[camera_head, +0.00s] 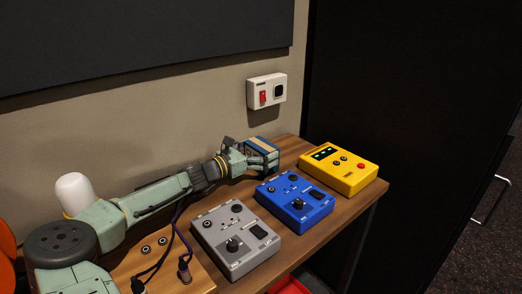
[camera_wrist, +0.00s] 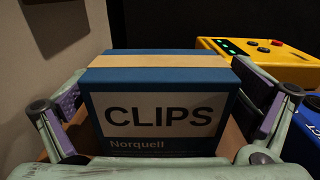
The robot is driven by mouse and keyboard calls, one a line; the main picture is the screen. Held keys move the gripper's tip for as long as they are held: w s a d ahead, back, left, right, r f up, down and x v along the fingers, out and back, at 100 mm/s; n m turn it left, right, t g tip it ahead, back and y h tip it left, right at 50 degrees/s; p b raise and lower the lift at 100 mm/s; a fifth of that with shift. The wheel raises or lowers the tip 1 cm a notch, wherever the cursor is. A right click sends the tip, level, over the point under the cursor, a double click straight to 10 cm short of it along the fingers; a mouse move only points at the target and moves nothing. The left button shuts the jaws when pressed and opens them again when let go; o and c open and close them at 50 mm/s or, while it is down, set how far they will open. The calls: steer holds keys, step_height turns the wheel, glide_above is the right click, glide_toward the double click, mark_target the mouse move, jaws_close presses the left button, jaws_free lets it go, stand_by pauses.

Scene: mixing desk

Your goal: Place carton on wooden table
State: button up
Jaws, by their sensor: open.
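The carton is a blue box with a tan strip across its top and a white label reading "CLIPS" and "Norquell". It fills the middle of the wrist view (camera_wrist: 160,85) and shows partly behind my gripper in the head view (camera_head: 263,146). The carton stands at the back of the wooden table (camera_head: 288,250), near the wall. My gripper (camera_head: 262,158) is open, with one finger on each side of the carton in the wrist view (camera_wrist: 160,120). A gap shows at the fingers. The carton's underside is hidden.
Grey (camera_head: 235,238), blue (camera_head: 294,200) and yellow (camera_head: 340,168) control boxes stand along the table's front and right. A white switch panel (camera_head: 267,91) is on the wall above. A white rounded object (camera_head: 74,193) is at left. A red item (camera_head: 290,286) shows below the table edge.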

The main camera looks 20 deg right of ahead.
steer(key=b+v, duration=0.3)
steer(key=v, duration=0.9)
steer(key=shift+b, duration=0.3)
steer(key=shift+c, duration=0.4)
